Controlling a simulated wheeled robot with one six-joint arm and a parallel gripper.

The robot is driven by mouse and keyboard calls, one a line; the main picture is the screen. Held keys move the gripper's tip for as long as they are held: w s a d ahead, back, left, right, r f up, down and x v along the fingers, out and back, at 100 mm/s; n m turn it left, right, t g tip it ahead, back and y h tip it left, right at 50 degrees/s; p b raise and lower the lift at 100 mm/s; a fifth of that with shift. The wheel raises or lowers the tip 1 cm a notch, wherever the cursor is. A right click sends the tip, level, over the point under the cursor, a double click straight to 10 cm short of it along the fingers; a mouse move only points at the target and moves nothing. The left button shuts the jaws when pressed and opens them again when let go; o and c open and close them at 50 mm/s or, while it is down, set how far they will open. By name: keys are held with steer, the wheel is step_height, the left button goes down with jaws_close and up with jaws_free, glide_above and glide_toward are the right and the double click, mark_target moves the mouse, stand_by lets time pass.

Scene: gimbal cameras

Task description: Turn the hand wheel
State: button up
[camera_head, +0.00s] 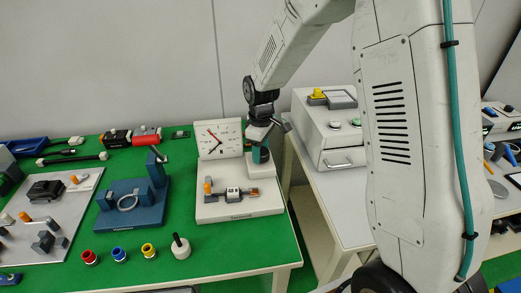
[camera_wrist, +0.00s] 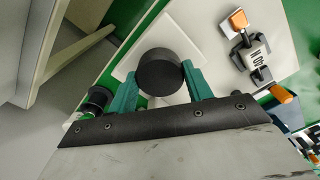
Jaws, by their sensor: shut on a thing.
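A black round hand wheel (camera_wrist: 159,75) shows in the wrist view, on a white base plate. My gripper (camera_wrist: 160,80) has its two teal fingers on either side of it, shut on its rim. In the head view my gripper (camera_head: 261,154) points down over the right rear part of the white unit's base (camera_head: 262,207), and the wheel is hidden behind it. Next to the wheel, a small valve (camera_wrist: 252,54) with orange ends sits on the same plate; the head view also shows it (camera_head: 232,193).
A white dial panel (camera_head: 218,137) stands behind the base. A blue fixture (camera_head: 135,203) is to the left. Red, blue and yellow rings and a pale knob (camera_head: 180,247) lie in front. A white box (camera_head: 327,125) stands on the table to the right.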

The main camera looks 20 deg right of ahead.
steer(key=o, duration=1)
step_height(320, 180, up, 8)
steer(key=shift+f, duration=0.1)
